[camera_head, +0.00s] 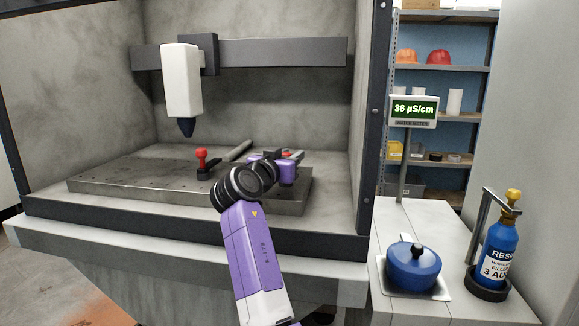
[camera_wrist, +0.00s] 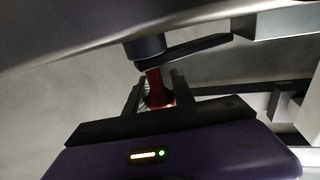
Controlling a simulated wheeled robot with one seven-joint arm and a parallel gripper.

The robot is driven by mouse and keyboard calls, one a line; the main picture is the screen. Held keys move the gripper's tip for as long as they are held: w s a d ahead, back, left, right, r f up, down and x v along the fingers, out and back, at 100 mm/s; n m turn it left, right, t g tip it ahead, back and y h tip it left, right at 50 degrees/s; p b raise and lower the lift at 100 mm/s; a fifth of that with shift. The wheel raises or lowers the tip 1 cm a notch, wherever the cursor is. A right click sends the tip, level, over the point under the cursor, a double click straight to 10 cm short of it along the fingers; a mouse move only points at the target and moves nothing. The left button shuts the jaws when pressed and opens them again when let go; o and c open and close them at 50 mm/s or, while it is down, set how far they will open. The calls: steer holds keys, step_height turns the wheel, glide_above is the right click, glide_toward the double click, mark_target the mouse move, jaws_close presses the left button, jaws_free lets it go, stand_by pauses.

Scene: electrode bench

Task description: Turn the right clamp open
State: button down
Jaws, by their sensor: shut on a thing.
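The right clamp shows in the head view as a small red part (camera_head: 287,153), mostly hidden behind my arm and gripper. In the wrist view its red handle (camera_wrist: 155,86) stands between the two dark fingers of my gripper (camera_wrist: 156,94), which is shut on it. A dark grey clamp arm (camera_wrist: 195,47) runs to the right from the pivot above the handle. The left clamp (camera_head: 201,160), with a red knob on a black base, stands upright on the plate, apart from my gripper.
The clamps are on a grey perforated plate (camera_head: 120,180) inside a dark-framed enclosure. A white tool head (camera_head: 182,80) with a dark tip hangs from a rail above. A grey bar (camera_head: 238,151) lies behind. A blue pot (camera_head: 413,268) and blue bottle (camera_head: 501,248) stand on the right bench.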

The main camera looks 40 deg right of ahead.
steer(key=shift+s+f+g, duration=0.1)
steer(key=shift+g, duration=0.2)
steer(key=c, duration=1.1)
jaws_free()
steer(key=shift+o, duration=0.2)
steer(key=shift+v, duration=3.9)
steer(key=shift+c, duration=0.4)
